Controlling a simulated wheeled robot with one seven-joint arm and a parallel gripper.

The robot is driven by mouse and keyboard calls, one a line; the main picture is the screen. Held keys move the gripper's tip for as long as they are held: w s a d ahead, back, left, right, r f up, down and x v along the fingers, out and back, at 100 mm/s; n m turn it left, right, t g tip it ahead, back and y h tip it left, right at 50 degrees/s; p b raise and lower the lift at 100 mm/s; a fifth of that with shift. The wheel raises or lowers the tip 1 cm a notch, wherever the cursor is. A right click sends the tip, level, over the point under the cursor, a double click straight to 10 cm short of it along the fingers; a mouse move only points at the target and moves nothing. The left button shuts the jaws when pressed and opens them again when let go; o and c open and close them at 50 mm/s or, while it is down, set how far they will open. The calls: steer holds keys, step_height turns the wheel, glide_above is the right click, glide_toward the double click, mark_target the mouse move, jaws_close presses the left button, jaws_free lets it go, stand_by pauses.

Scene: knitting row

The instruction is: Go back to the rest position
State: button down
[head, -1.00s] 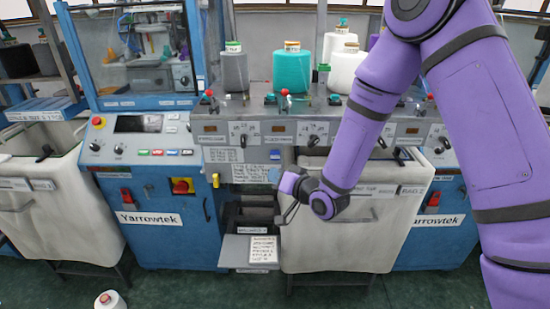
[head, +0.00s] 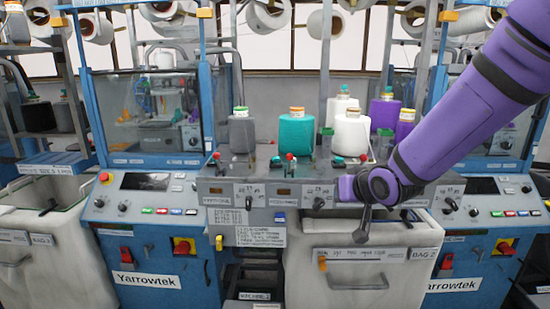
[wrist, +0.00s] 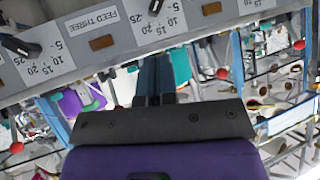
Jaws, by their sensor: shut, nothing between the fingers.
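My gripper (head: 364,226) hangs at the end of my purple arm, in front of the knitting machine's grey control panel and above the right white bag. In the wrist view its dark fingers (wrist: 155,78) are together with nothing between them. Behind them the wrist view shows the grey panel with the "FEED THREE" label (wrist: 91,19) and dial scales. The gripper appears clear of the panel, but the exact gap cannot be told.
White bags (head: 345,278) hang at the machine fronts, one also at the left (head: 50,265). Yarn cones, including a teal one (head: 296,133) and a white one (head: 350,135), stand above the panel (head: 270,191). Blue machine cabinets (head: 155,255) flank the space.

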steer(key=s+d+r+g+h, duration=0.1)
steer(key=s+d+r, duration=0.2)
steer(key=s, duration=0.6)
steer(key=s+d+r+m+g+h, duration=0.1)
steer(key=s+d+r, duration=0.3)
steer(key=s, duration=0.6)
steer(key=s+d+r+m+g+h, duration=0.1)
steer(key=s+d+r+g, duration=0.2)
steer(key=s+d, duration=0.4)
steer(key=s+r, duration=0.1)
steer(key=s, duration=0.2)
steer(key=shift+r+h, duration=0.25)
steer(key=shift+h, duration=0.15)
steer(key=shift+s+d, duration=0.1)
